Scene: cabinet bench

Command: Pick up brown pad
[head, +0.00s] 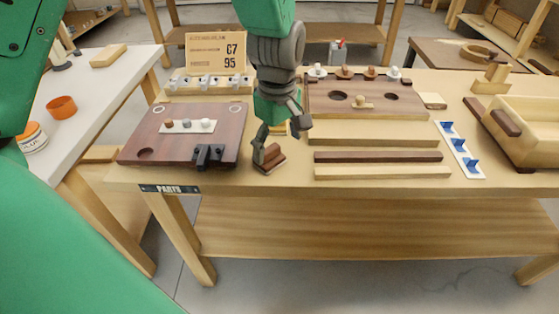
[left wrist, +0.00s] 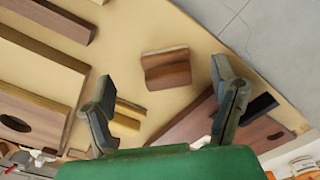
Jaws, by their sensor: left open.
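The brown pad (head: 271,157) is a small dark brown block on a lighter tan base. It lies near the front edge of the wooden bench, right of the dark red-brown board. My left gripper (head: 280,138) is open above and slightly behind it, with one finger overlapping the pad in the head view. In the left wrist view the pad (left wrist: 167,72) shows whole, beyond and between the two spread fingers of the left gripper (left wrist: 162,80), with nothing held. My right gripper is not in view.
The dark board (head: 185,142) with a black bracket (head: 208,155) stands left of the pad. Long dark and pale strips (head: 380,157) lie to its right. A holed board (head: 365,100), blue hooks (head: 459,145) and a wooden tray (head: 535,145) are farther right.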

